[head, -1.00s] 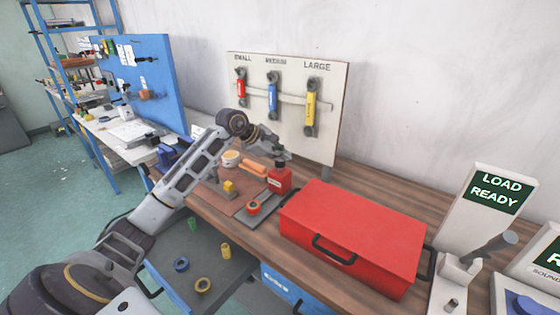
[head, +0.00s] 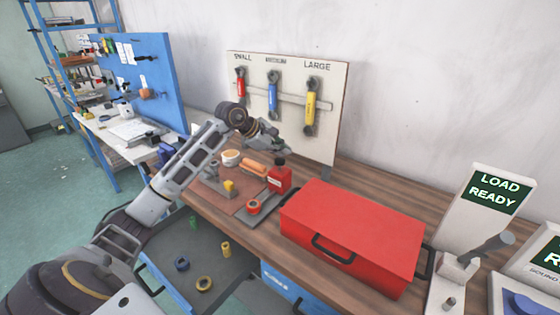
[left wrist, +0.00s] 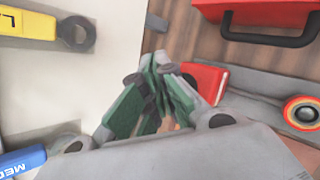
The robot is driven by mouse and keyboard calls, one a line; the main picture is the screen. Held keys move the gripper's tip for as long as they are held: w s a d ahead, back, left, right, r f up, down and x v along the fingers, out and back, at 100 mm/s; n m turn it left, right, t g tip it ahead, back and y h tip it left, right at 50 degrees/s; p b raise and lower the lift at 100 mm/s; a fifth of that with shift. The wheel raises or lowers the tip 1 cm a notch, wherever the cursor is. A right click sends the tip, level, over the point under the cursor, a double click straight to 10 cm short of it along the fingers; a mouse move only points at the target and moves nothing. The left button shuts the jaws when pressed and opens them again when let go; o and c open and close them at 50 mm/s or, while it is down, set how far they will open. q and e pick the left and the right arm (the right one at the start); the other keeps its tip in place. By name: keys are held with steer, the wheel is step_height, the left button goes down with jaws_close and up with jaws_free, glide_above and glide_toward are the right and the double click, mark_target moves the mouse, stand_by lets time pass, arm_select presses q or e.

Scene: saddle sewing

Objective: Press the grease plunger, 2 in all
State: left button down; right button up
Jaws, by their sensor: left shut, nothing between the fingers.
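The red grease dispenser (head: 279,179), with a dark plunger top (head: 280,162), stands upright on a grey plate on the workbench. My left gripper (head: 282,149) is shut and empty, just above the plunger top and seemingly apart from it. In the left wrist view the closed fingers (left wrist: 162,75) point at the bench, and the red dispenser (left wrist: 206,80) shows beside and partly behind them. My right gripper is in neither view.
A red toolbox (head: 350,230) stands right of the dispenser. An orange-and-red round piece (head: 253,207) lies at the plate's front. Behind is a wrench board (head: 330,130) labelled small, medium and large. A drawer (head: 210,262) with loose rings is open below. A display (head: 497,190) reads "LOAD READY".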

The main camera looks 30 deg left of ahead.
mark_target(281, 161)
arm_select(q)
steer(key=shift+r+p, duration=1.3)
steer(key=shift+r, duration=1.2)
